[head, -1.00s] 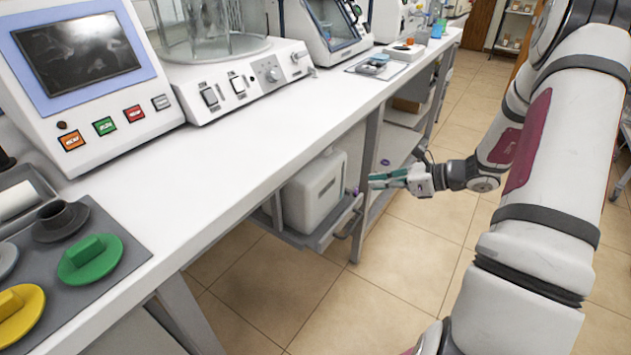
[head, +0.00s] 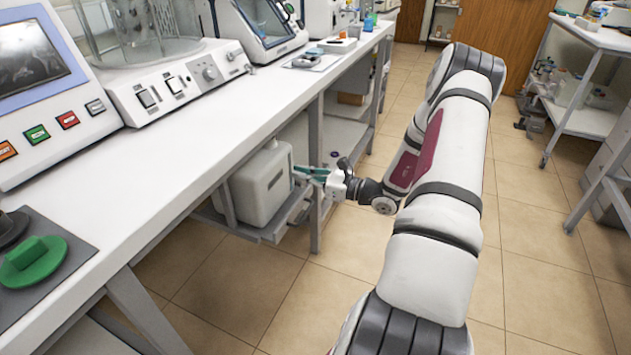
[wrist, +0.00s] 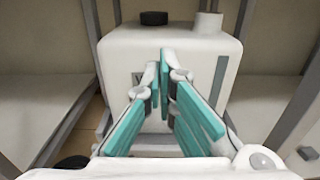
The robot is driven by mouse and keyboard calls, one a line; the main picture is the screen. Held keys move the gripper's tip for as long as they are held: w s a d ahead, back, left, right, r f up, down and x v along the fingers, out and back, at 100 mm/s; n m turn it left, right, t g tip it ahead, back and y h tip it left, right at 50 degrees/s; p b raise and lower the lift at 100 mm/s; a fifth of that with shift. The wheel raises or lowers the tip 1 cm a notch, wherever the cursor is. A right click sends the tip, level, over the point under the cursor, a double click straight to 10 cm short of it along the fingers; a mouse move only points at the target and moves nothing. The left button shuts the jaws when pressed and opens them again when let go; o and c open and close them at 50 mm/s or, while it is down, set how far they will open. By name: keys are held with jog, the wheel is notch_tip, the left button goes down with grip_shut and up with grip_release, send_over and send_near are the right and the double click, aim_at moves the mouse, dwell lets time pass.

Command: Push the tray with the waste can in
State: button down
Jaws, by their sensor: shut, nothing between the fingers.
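The waste can (head: 262,187) is a white box-shaped canister standing upright on a grey pull-out tray (head: 272,231) under the bench. The tray's front part sticks out past the bench edge. In the wrist view the can (wrist: 203,45) fills the middle, with a black cap and a white neck on top. My gripper (head: 297,170) has teal fingers, brought together with nothing between them. It points at the can's front face. The fingertips (wrist: 163,58) overlap that face in the wrist view; I cannot tell whether they touch it. The fingers hide part of the can's front.
The white bench (head: 190,105) with instruments runs above the tray. A grey bench leg (head: 316,170) stands close beside the tray and gripper. A lower shelf (head: 345,140) lies beyond it. The tiled floor (head: 495,240) on the right is open up to a white cart (head: 590,118).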

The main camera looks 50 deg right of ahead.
aim_at(274, 166)
jog(key=shift+b+x, duration=0.6)
jog(key=shift+x, duration=2.35)
jog(key=x, duration=0.4)
jog(key=shift+w, duration=0.4)
jog(key=shift+a, duration=0.1)
